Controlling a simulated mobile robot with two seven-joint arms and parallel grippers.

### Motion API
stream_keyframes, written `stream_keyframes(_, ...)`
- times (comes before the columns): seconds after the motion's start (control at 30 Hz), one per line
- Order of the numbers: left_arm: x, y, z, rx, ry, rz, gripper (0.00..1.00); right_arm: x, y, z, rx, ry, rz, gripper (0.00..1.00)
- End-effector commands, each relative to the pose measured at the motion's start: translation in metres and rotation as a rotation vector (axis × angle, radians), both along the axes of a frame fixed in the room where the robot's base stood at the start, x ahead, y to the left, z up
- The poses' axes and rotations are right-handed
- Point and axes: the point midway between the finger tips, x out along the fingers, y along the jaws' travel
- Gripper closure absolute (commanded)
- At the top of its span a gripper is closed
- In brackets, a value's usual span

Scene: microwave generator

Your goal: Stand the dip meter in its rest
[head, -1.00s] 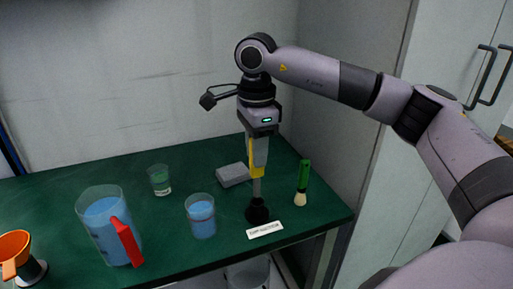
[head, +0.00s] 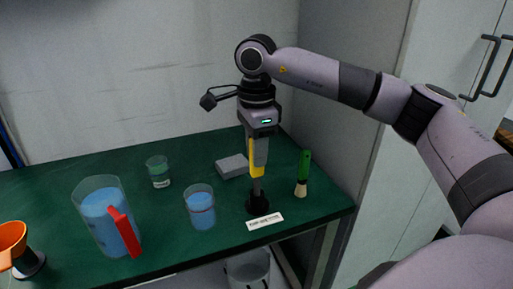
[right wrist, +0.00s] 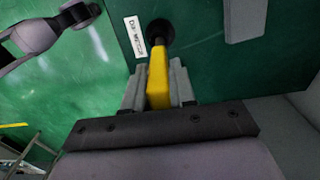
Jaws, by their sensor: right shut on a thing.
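The dip meter (head: 255,164) has a yellow body and a thin grey probe, and stands upright. My right gripper (head: 258,148) is shut on its upper body; the right wrist view shows the yellow body (right wrist: 158,76) between the two grey fingers. The rest (head: 258,206) is a small black round holder on the green table. The probe's lower end meets the rest; I cannot tell how deep it sits. The rest also shows in the right wrist view (right wrist: 160,32), partly behind the meter. My left gripper is out of view.
A white label (head: 265,221) lies before the rest. A green-handled brush (head: 303,174) stands close on the right, a grey block (head: 232,166) behind. A beaker of blue liquid (head: 201,209), a red-handled jug (head: 101,216), a small glass (head: 158,172) and an orange-topped item (head: 12,240) stand left.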

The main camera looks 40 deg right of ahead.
Motion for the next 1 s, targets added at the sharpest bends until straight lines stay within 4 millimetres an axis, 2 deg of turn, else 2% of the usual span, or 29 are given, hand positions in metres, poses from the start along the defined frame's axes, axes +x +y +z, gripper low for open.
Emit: stream_keyframes(1.0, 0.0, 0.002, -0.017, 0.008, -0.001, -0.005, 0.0, 0.0, 0.0, -0.026, 0.001, -0.001, 0.0, 1.0)
